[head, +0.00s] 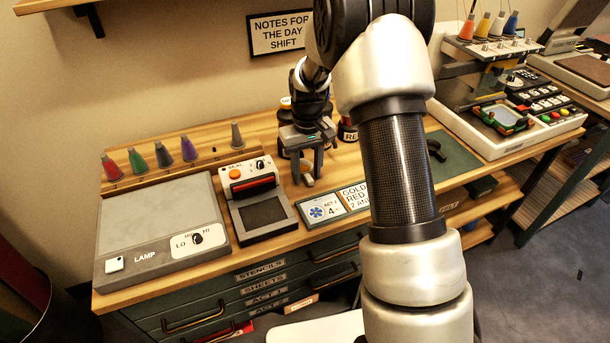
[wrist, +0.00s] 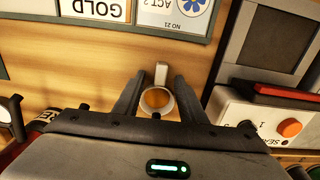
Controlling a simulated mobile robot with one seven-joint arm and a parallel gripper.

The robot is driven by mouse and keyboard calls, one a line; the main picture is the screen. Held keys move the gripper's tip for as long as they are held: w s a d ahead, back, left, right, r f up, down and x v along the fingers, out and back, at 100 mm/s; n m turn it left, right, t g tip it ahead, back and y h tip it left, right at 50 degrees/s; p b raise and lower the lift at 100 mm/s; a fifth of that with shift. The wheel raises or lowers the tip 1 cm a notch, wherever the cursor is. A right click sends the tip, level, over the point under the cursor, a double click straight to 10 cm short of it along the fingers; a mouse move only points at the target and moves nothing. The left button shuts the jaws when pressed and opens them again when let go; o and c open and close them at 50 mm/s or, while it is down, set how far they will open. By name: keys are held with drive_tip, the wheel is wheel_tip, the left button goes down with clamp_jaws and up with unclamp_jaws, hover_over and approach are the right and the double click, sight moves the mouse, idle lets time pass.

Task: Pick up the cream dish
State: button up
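The small round cream dish (wrist: 163,74) shows in the wrist view with an orange-brown inside and a short straight handle pointing away from my gripper. My gripper (wrist: 157,82) has its two dark fingers apart, one on each side of the dish bowl, with narrow gaps that look clear of it. In the head view my gripper (head: 307,178) points down at the table, between the sealer and the jars. Only a small part of the dish (head: 307,181) shows there between the fingers. The dish seems to rest on the wooden tabletop.
The sealer (head: 262,212) with its red handle is close on the left. Dark jars (head: 347,132) stand behind my gripper. Label cards (head: 323,209) lie along the front edge. A lamp box (head: 160,225) and several colored cones (head: 163,155) are farther left.

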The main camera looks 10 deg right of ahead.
clamp_jaws()
